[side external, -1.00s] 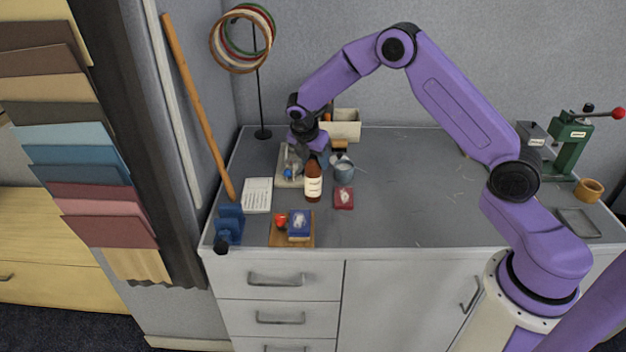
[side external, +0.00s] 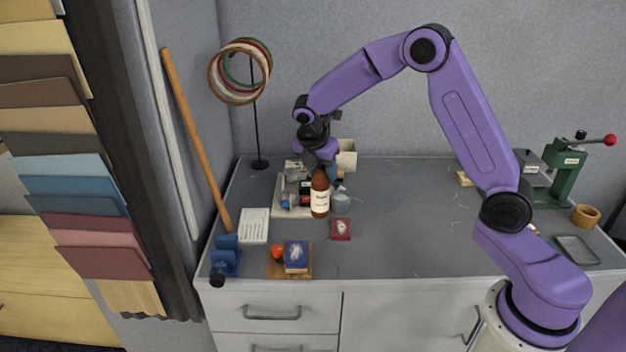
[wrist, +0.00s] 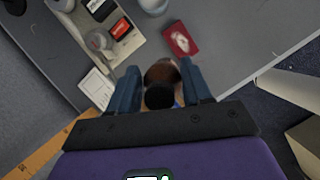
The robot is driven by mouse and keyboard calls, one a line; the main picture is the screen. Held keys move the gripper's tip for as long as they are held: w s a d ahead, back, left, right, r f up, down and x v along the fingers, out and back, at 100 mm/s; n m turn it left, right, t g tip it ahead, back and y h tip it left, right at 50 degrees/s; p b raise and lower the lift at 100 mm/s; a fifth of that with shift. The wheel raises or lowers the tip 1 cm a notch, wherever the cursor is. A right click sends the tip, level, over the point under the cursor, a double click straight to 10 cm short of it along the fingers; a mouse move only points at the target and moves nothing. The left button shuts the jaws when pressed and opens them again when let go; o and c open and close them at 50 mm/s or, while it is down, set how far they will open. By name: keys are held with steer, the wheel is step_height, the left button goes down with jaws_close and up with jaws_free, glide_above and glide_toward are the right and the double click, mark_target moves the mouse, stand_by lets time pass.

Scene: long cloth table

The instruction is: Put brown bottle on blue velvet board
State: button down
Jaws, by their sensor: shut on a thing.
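The brown bottle (side external: 320,198) has a white label and stands upright below my gripper (side external: 321,168) in the side view. My gripper is shut on its upper part. In the wrist view the bottle (wrist: 162,72) shows from above, dark cap towards me, between the two fingers (wrist: 160,88). Its base seems to be off the table, though the height is hard to judge. A small blue board (side external: 297,252) with a white mark on top lies on a wooden board near the front edge, nearer the front than the bottle. In the wrist view the gripper and bottle mostly hide that area.
A red item (side external: 341,230) lies in front and right of the bottle. An orange-red ball (side external: 277,251) sits beside the blue board; a blue stand (side external: 226,258) is left.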

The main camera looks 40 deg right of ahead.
steer(key=s+r, duration=0.5)
steer(key=s, duration=0.4)
steer(key=w+a+f, duration=0.2)
steer(key=w+a, duration=0.4)
steer(key=a, duration=0.5)
steer(key=shift+w+f, duration=0.15)
steer(key=shift+a, duration=0.1)
step_height(320, 180, down, 6)
steer(key=shift+f, duration=0.45)
stand_by(0.6)
steer(key=shift+c, duration=2)
jaws_free()
